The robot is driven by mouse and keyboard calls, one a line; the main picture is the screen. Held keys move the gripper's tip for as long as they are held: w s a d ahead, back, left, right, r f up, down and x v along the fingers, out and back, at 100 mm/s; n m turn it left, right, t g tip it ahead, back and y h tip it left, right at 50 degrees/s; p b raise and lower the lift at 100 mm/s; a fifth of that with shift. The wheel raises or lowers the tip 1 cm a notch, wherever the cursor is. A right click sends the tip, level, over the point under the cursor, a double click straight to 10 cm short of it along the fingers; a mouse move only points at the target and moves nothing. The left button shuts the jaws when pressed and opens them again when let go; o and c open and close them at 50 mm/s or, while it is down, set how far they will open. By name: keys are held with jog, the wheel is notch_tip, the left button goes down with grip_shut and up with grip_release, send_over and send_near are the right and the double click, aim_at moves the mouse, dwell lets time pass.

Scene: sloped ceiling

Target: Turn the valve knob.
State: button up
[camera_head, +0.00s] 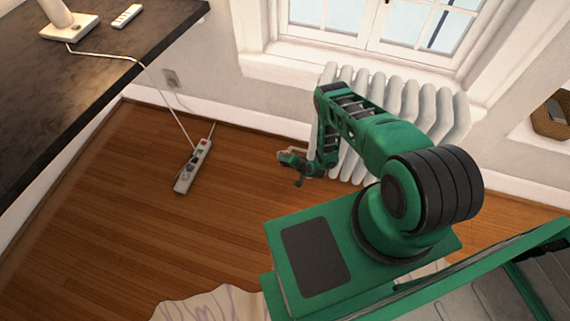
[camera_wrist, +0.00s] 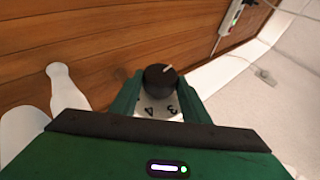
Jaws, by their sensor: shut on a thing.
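The valve knob (camera_wrist: 160,77) is a dark round knob with a light pointer mark, in the middle of the wrist view. A white dial with black numbers, among them 3 and 4, shows just below it. My gripper (camera_wrist: 158,88) has one green finger on each side of the knob and is shut on it. In the head view my gripper (camera_head: 292,161) is at the left side of the white radiator (camera_head: 410,100), low above the floor. The knob is too small to make out clearly there.
A power strip (camera_head: 193,166) lies on the wooden floor to the left, its cable running up to the dark desk (camera_head: 80,75). A window (camera_head: 400,25) is above the radiator. A pale rug (camera_head: 212,305) lies in front. The floor left of my gripper is mostly clear.

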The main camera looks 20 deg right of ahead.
jog(key=shift+w, duration=0.1)
dwell(0.4)
jog(key=o, duration=1)
jog(key=shift+o, duration=0.2)
jog(key=v, duration=1)
jog(key=shift+s+d+r, duration=0.15)
jog(key=shift+s+r, duration=0.05)
jog(key=shift+s, duration=0.1)
jog(key=shift+c, duration=0.2)
